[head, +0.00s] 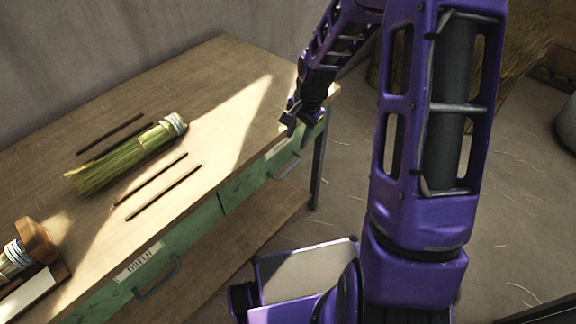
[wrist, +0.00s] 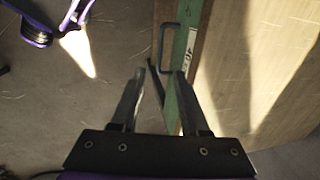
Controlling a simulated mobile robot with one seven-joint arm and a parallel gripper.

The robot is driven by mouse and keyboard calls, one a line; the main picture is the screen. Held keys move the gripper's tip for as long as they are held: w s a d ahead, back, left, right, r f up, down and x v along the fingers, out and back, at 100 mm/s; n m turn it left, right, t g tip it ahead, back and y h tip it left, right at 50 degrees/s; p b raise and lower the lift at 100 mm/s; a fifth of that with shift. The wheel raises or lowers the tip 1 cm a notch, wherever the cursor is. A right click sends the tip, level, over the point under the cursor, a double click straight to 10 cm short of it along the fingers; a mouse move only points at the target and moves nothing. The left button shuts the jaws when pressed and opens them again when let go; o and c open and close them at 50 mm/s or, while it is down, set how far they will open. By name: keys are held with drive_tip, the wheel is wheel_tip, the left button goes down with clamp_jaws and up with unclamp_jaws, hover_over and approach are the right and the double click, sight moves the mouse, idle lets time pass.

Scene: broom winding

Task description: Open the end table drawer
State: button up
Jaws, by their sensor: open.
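The end table (head: 236,97) has a wooden top and green drawer fronts. The right drawer (head: 243,187) looks closed, with a dark bar handle (head: 286,170) and a pale label. In the wrist view, this handle (wrist: 161,45) stands out from the green drawer front (wrist: 184,75) beside its label (wrist: 191,43). My gripper (head: 300,118) is near the table's far right corner, at the front edge. In the wrist view my gripper (wrist: 160,72) is open and nothing is held. The handle shows just beyond the fingertips, nearer the right finger; contact is not visible.
A straw bundle (head: 125,158) and several dark sticks (head: 160,190) lie on the tabletop. The left drawer (head: 110,290) has a "GREEN" label and its own handle (head: 158,278). A dark table leg (head: 319,165) stands below my gripper. Open floor (head: 520,200) lies right.

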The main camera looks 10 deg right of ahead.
sight(288, 170)
drive_tip(key=w+f, duration=0.1)
drive_tip(key=f, duration=0.4)
drive_tip(key=a+f+b, duration=0.1)
drive_tip(key=f, duration=0.4)
drive_tip(key=w+f+b, duration=0.1)
drive_tip(key=f, duration=0.4)
drive_tip(key=shift+w+a+f, duration=0.35)
drive_tip(key=shift+a, duration=0.05)
clamp_jaws()
idle(0.5)
